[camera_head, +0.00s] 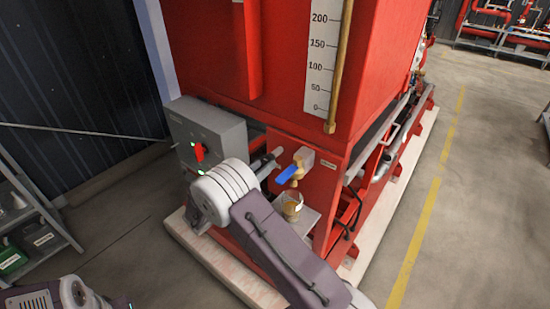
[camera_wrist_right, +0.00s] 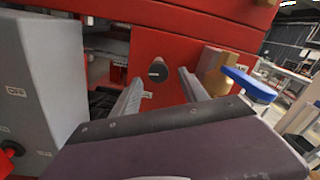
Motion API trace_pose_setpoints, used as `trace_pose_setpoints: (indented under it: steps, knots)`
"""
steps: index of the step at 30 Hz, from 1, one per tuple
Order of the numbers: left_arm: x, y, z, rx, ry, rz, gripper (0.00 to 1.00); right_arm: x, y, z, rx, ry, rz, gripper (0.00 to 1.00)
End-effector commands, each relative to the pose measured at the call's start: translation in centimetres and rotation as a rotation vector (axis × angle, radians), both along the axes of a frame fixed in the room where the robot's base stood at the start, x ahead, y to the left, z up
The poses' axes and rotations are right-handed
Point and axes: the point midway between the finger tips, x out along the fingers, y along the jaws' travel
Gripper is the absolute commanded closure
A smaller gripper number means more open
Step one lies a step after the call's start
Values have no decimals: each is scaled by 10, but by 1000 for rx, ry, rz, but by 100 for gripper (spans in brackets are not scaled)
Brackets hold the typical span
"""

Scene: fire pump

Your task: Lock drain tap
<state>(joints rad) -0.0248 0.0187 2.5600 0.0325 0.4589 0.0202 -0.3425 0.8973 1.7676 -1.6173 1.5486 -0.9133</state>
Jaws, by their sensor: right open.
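The drain tap has a blue lever handle (camera_head: 288,173) and a brass body on the front of the red pump unit. The blue handle also shows in the wrist view (camera_wrist_right: 250,83), to the right of my fingers. My right gripper (camera_head: 274,159) is open and empty, just left of the tap and apart from the handle. The tap's lower part is hidden in the wrist view. My left gripper is out of view.
A grey control box (camera_head: 207,132) with a red switch stands left of my right gripper. A small cup (camera_head: 292,206) sits on a ledge below the tap. The level gauge (camera_head: 325,55) rises above. A grey shelf (camera_head: 30,215) is at left; the floor at right is clear.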

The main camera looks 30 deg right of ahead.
Motion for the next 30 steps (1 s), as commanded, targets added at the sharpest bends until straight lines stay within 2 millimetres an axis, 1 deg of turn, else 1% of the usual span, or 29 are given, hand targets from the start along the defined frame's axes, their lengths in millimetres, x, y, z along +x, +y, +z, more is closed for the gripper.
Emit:
trace_pose_setpoints:
  steps: [1,3,6,9,13,20,21,23,24,25,26,30]
  knots:
    - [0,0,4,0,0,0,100,4,-12,2,1,0,-5,48]
    - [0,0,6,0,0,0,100,9,-27,2,0,1,-6,48]
    - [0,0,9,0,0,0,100,17,-44,2,2,1,-5,48]
    - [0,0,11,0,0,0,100,22,-57,1,1,1,-4,48]
    - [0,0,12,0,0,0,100,26,-64,0,1,1,-2,48]
    - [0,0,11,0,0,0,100,26,-65,0,2,1,-1,48]
    - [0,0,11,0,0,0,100,26,-65,0,2,1,-1,60]
    - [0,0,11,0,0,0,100,26,-65,0,2,1,-1,76]
    - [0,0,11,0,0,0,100,26,-65,0,2,1,-1,87]
    - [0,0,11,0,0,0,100,26,-64,0,2,1,-1,96]
    - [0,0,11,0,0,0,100,26,-64,0,2,1,-1,100]
    - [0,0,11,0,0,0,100,26,-64,0,3,-2,-1,100]
